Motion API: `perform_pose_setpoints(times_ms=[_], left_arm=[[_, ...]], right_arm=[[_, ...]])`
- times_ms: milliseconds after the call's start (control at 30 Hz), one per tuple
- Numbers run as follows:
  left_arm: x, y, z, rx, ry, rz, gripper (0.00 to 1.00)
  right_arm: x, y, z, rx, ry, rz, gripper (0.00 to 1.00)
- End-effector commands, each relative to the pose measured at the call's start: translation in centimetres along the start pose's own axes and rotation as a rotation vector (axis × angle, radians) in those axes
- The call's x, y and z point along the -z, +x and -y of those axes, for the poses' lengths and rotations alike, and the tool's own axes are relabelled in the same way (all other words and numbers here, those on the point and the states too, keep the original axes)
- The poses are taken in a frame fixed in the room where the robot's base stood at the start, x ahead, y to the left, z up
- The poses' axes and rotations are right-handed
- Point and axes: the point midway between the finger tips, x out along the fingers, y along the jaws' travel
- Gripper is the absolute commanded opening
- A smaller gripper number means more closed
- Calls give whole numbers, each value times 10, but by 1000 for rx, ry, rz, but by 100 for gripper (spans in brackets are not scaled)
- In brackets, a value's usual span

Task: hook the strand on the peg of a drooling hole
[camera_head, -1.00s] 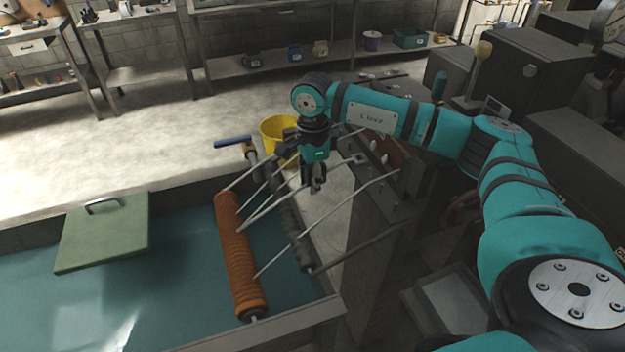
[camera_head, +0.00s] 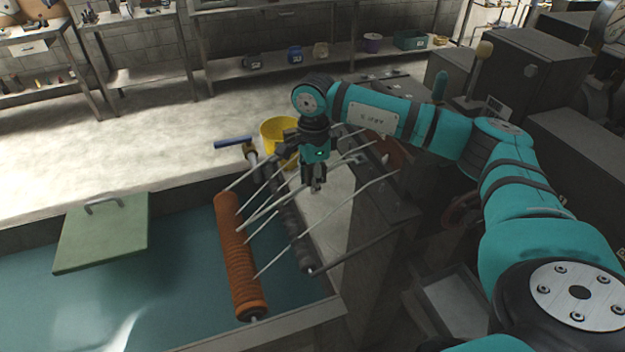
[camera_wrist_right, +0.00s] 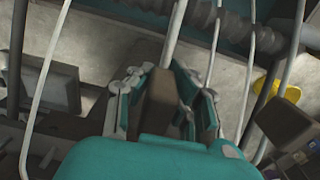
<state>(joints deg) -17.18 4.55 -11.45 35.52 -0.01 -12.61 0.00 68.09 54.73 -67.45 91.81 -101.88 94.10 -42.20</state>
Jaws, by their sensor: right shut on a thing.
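Several pale strands run from the orange grooved roller (camera_head: 238,255) over the dark roller (camera_head: 296,235) toward the grey machine (camera_head: 385,205) at its right. My right gripper (camera_head: 314,186) hangs above the strands, between the dark roller and the machine. In the right wrist view its fingers (camera_wrist_right: 165,100) are shut around a brownish block, and a strand (camera_wrist_right: 174,35) runs up the picture from there. The block hides how the strand sits in the grip. The pegs and holes on the machine face are too small to tell apart. My left gripper is not in view.
A water bath (camera_head: 180,290) with a green lid (camera_head: 103,230) lies at the left. A yellow bucket (camera_head: 275,130) stands behind the rollers and a blue-handled bar (camera_head: 233,142). Open floor (camera_head: 150,140) lies beyond.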

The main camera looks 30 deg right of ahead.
Motion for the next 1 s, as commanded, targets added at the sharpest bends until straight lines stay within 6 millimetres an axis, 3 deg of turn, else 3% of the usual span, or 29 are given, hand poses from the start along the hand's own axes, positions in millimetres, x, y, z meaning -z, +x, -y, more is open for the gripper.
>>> perform_pose_setpoints(times_ms=[33,867,900,1000], left_arm=[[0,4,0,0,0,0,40],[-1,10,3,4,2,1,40],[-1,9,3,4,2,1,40],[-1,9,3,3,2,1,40]], right_arm=[[-3,13,-6,-19,-9,-6,0],[-3,14,-5,-18,-9,-3,0],[-3,13,-5,-18,-9,-2,9],[-2,12,-5,-17,-8,-3,22]])
